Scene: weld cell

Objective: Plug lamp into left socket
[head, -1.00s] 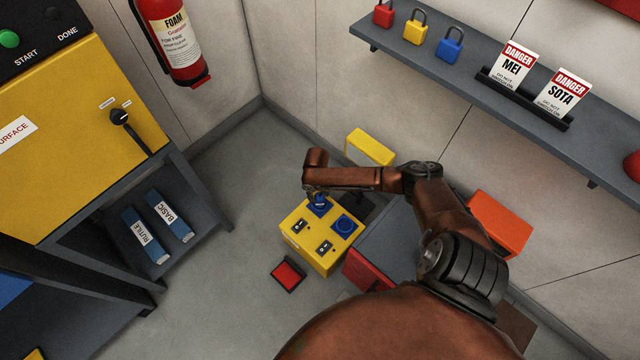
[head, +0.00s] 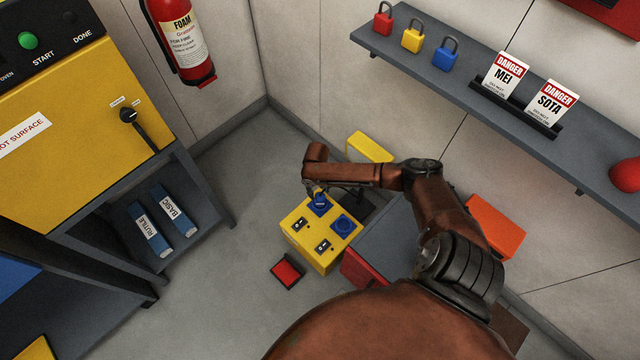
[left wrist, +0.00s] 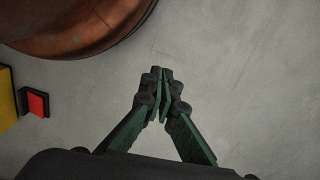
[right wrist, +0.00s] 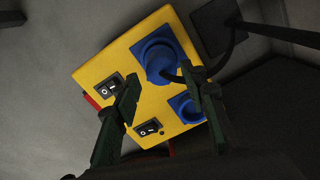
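A yellow socket box (head: 325,257) stands on the floor. It has two blue sockets and two black rocker switches. In the right wrist view, a blue plug (right wrist: 163,68) sits at the left socket (right wrist: 150,47), with a dark cable running off to the right. Whether it is fully seated cannot be told. The right socket (head: 344,224) holds no visible plug. My right gripper (right wrist: 160,76) is over the left socket, its fingers apart on either side of the plug, with visible gaps. My left gripper (right wrist: 160,76) is not in that view; its fingers (left wrist: 162,76) are together and empty above bare floor.
A yellow lamp-like object (head: 369,148) stands behind the box. A red pad (head: 287,270) lies in front. A grey-topped red cabinet (head: 375,238) is close on the right. A dark rack (head: 195,200) stands left; floor between is clear.

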